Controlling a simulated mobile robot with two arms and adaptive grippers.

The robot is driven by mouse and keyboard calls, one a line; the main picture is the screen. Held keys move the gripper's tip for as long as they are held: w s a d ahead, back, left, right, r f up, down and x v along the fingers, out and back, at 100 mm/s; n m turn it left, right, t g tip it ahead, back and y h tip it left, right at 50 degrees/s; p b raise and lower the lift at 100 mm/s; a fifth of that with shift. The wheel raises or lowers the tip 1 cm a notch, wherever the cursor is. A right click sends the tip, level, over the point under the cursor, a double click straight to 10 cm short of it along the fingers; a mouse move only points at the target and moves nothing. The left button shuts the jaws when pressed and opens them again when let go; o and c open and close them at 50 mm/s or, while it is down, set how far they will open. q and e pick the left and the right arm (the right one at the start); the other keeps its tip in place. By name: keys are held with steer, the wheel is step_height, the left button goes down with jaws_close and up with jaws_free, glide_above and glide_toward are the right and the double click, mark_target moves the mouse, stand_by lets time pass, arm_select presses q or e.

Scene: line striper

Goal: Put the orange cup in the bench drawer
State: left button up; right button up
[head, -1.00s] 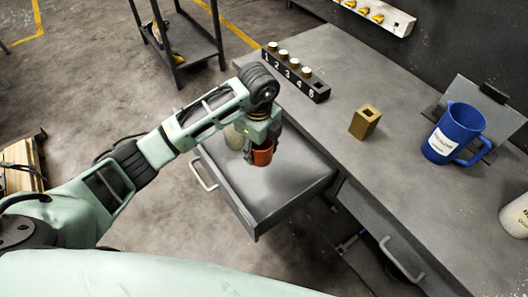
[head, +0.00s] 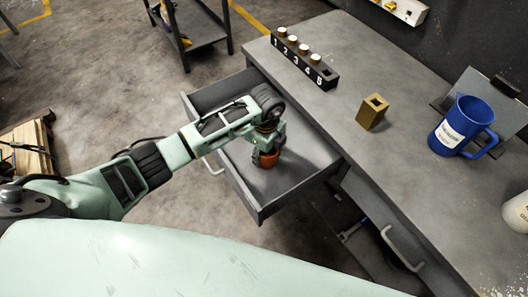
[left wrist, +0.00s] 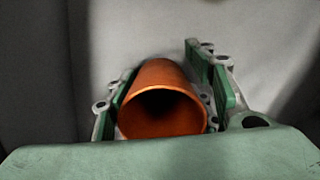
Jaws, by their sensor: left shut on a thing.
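The orange cup (head: 268,160) is inside the open bench drawer (head: 257,214), low over or on its floor; I cannot tell if it touches. My left gripper (head: 266,152) reaches down into the drawer and is shut on the cup. In the left wrist view the cup (left wrist: 163,100) sits between the two green finger pads (left wrist: 168,100), its dark opening facing the camera. The drawer is pulled out from the bench, and its grey floor shows around the cup. My right gripper is not in view.
On the bench top (head: 330,120) stand a black numbered block with white-topped pegs (head: 305,62), a brass block (head: 372,111) and a blue jug (head: 463,124). A dark metal cart (head: 195,35) stands at the back left. A second drawer handle (head: 402,250) shows at lower right.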

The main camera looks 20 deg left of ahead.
arm_select(q)
steer(key=shift+f, duration=0.15)
steer(key=o, duration=1.8)
steer(key=shift+o, duration=0.2)
step_height(320, 180, up, 12)
steer(key=b, duration=0.1)
steer(key=shift+s+d+r, duration=0.15)
steer(key=shift+d+r, duration=0.05)
